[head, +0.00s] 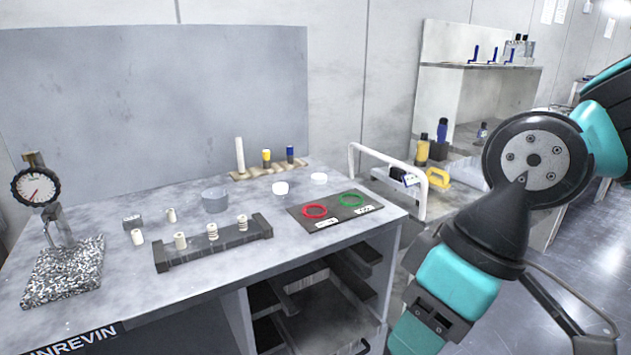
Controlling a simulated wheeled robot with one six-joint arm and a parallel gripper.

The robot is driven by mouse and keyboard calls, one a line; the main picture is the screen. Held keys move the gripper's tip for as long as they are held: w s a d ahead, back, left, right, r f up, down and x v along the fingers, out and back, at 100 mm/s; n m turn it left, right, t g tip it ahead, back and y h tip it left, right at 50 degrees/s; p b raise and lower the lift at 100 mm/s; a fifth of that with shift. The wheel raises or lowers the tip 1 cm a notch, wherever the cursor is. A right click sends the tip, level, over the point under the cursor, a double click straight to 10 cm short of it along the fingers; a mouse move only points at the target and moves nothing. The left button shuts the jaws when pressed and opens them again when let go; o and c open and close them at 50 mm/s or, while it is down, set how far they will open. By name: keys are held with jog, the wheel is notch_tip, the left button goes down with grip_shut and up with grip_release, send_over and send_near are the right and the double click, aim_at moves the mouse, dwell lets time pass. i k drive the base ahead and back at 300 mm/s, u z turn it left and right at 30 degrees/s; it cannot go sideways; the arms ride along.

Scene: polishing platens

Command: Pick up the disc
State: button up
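Two small white discs lie on the grey workbench (110,215) in the head view. One white disc (280,188) is near the bench's middle, left of the mat with the rings. The other white disc (319,178) is a little farther back and to the right. A wider, low grey round piece (215,200) stands left of them. I cannot tell which of these is the task's disc. My arm is at the right, apart from the bench top. My gripper's fingers are not visible.
A dark mat (331,215) holds a red ring (314,211) and a green ring (350,199). A dark rack (213,245) with several white cylinders stands in front. A dial gauge (37,187) is at left. A wooden strip (269,171) with upright pieces is behind.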

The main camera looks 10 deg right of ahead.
aim_at(317, 179)
jog(key=k, duration=0.6)
jog(key=z, duration=0.6)
jog(key=i, duration=0.7)
jog(key=z, duration=0.5)
jog(key=i, duration=0.85)
jog(key=u, duration=0.5)
jog(key=i, duration=0.65)
jog(key=u, duration=1)
jog(key=i, duration=0.4)
jog(key=u, duration=0.3)
